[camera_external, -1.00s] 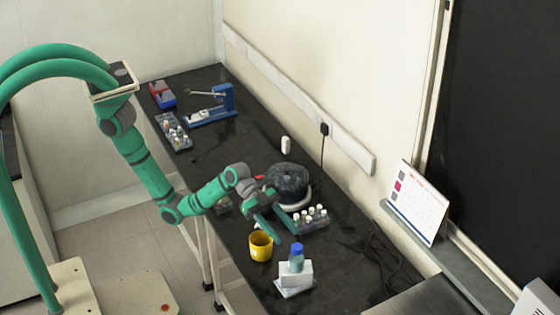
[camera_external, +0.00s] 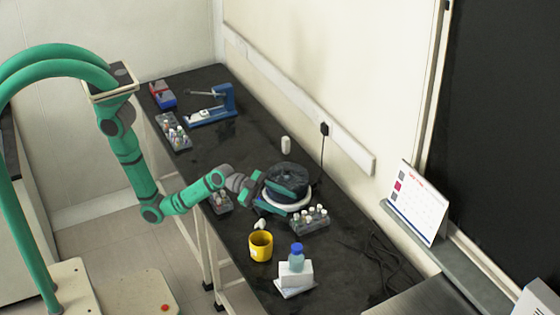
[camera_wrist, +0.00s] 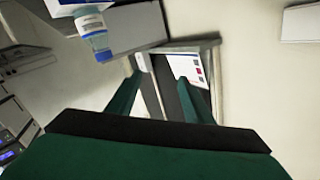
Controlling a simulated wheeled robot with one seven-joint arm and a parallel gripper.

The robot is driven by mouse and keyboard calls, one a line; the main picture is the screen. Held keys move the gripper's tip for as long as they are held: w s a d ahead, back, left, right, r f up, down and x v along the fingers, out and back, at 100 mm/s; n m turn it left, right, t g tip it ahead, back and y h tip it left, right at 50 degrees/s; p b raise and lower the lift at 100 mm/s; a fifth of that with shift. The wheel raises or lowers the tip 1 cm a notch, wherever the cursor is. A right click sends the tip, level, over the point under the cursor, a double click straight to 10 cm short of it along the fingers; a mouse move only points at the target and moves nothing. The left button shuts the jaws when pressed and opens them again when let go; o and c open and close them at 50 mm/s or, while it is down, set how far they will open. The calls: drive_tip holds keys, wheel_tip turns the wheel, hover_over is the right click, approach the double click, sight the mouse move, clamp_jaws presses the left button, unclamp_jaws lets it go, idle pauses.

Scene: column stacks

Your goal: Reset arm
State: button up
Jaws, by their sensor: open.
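A rack of vials (camera_external: 310,219) is right of the gripper, and another small rack (camera_external: 221,203) is left. A blue stand (camera_external: 222,101) and racks are farther back.

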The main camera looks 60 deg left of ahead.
drive_tip(key=s+a+r+n+t+y, duration=0.15)
drive_tip(key=a+t+y, duration=0.55)
drive_tip(key=a, duration=1.8)
drive_tip(key=s+a+f+n+y, duration=0.2)
drive_tip(key=s+a+f+n, duration=0.1)
drive_tip(key=s+a+f, duration=0.2)
drive_tip(key=s+a+f+n+y, duration=0.1)
drive_tip(key=s+a+f+n, duration=0.3)
drive_tip(key=a, duration=0.4)
drive_tip(key=s+a+f+n+t+y, duration=0.1)
drive_tip(key=s+a+f+n+y, duration=0.1)
drive_tip(key=s+a+f, duration=0.4)
drive_tip(key=shift+a+f+n+y, duration=0.3)
drive_tip(key=shift+a+f+n, duration=0.15)
drive_tip(key=shift+f+n, duration=0.3)
drive_tip(key=s+a+f+n+g+y, duration=0.1)
drive_tip(key=s+a+f+n+y, duration=0.1)
drive_tip(key=s, duration=0.7)
drive_tip(key=shift+s+a+n+g, duration=0.15)
drive_tip(key=shift+a+n+g, duration=0.15)
drive_tip(key=shift+a+n, duration=0.7)
